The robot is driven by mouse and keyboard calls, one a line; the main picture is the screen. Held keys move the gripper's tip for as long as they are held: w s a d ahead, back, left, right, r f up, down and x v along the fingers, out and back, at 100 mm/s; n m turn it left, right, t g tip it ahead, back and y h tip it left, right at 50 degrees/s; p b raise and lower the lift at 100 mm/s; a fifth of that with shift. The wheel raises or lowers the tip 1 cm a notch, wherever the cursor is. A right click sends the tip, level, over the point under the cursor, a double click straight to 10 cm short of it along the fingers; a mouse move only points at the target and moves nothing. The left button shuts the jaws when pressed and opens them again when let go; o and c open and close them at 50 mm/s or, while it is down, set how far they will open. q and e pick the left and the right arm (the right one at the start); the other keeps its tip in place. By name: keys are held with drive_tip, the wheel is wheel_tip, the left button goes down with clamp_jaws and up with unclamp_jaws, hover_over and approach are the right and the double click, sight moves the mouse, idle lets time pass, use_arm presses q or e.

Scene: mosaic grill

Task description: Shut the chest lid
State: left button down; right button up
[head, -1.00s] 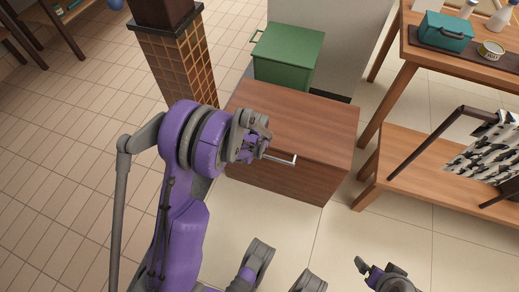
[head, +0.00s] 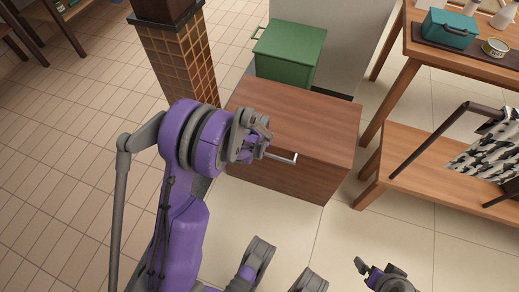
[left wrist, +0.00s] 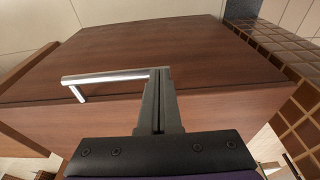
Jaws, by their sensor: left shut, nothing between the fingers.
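The chest is a brown wooden box (head: 295,115) on the floor in the middle of the head view. Its broad lid (left wrist: 160,50) fills the upper left wrist view and looks flat, with no clear gap under it. A silver bar handle (head: 282,157) is at its front edge; it also shows in the left wrist view (left wrist: 105,77). My left gripper (head: 262,143) is shut and empty at the lid's front edge. Its fingers (left wrist: 159,100) overlap the handle's right end in the wrist view; I cannot tell whether they touch. My right gripper (head: 367,270) is low at the right, away from the chest.
A green lidded bin (head: 288,52) stands behind the chest. A tiled pillar (head: 180,65) is at the back left. A wooden table (head: 408,62) with a teal box (head: 447,30) and a lower bench (head: 425,165) stand at the right. Floor in front is clear.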

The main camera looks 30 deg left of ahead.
use_arm(q)
wheel_tip(320, 180, up, 14)
drive_tip(key=s+p, duration=0.2)
drive_tip(key=p, duration=0.2)
drive_tip(key=shift+s+d+f, duration=0.2)
drive_tip(key=shift+s+d, duration=0.15)
use_arm(e)
drive_tip(key=w+v, duration=0.1)
drive_tip(key=v, duration=0.5)
drive_tip(key=shift+r, duration=0.2)
use_arm(q)
drive_tip(key=s+d+r+m+t, duration=0.1)
drive_tip(key=s+d+r, duration=0.5)
drive_tip(key=s, duration=0.4)
drive_tip(key=s+d+r+m+t, duration=0.15)
drive_tip(key=s+d+r, duration=0.35)
drive_tip(key=s, duration=0.5)
wheel_tip(320, 180, up, 19)
drive_tip(key=w+p, duration=0.1)
drive_tip(key=p, duration=1.6)
drive_tip(key=shift+w+d+t+h, duration=0.15)
drive_tip(key=shift+d+t+h, duration=0.1)
drive_tip(key=shift+t+h, duration=0.1)
use_arm(e)
wheel_tip(320, 180, up, 19)
drive_tip(key=w+t, duration=0.1)
drive_tip(key=w, duration=0.1)
use_arm(q)
drive_tip(key=shift+f, duration=0.1)
